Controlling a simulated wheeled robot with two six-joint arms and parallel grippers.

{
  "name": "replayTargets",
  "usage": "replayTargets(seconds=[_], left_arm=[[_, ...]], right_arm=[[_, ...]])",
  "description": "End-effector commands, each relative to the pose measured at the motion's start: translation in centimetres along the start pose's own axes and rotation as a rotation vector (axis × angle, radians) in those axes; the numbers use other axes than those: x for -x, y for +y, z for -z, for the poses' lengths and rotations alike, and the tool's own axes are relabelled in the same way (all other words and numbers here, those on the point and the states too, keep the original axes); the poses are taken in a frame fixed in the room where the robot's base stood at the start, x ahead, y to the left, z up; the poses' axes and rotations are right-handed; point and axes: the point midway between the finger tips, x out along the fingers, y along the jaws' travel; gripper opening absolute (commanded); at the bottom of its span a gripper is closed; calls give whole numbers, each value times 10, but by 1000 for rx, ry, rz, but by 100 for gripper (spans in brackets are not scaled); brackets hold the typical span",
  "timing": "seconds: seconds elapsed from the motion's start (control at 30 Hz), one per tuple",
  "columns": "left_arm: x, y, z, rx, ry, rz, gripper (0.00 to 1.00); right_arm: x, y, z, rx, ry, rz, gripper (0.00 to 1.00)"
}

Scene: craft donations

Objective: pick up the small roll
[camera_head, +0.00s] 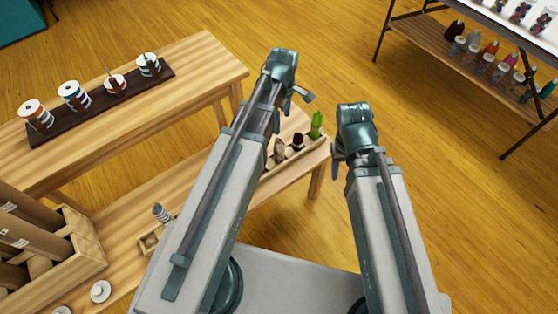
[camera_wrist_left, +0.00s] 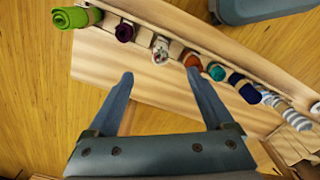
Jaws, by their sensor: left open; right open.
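Several rolls stand in a row in a narrow wooden rack, and I cannot tell which one is the small roll. In the left wrist view they include a green roll (camera_wrist_left: 76,18), a purple roll (camera_wrist_left: 124,32), a patterned pale roll (camera_wrist_left: 160,49), an orange-brown roll (camera_wrist_left: 193,62), a teal roll (camera_wrist_left: 217,72) and a navy roll (camera_wrist_left: 249,92). Striped grey rolls (camera_wrist_left: 297,119) are at the right end. My left gripper (camera_wrist_left: 160,74) is open and empty above the bench, its fingertips below the patterned and orange-brown rolls in the picture. My right gripper (camera_head: 338,158) is open, right of the rack.
A wooden table (camera_head: 215,62) at the left carries a dark strip (camera_head: 93,103) with several spools. A wooden box (camera_head: 88,245) with brown rolls stands at lower left. A shelf of bottles (camera_head: 440,40) is at upper right. My left arm hides part of the rack in the head view.

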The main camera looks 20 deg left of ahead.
Motion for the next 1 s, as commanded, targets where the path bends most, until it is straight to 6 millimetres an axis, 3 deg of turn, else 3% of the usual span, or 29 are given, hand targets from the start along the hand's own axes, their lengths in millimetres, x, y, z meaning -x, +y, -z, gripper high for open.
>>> replayTargets(seconds=[0.03,0.1,0.53,1.0], left_arm=[[-13,5,5,49,-2,-2,86],[-16,7,10,102,-5,-3,86],[-28,8,12,148,-7,-5,86],[-91,8,12,146,-6,-5,86]], right_arm=[[-12,-1,1,0,0,0,50],[-16,-2,1,0,0,0,50],[-28,-3,2,0,0,0,50],[-91,-9,5,0,0,0,50]])
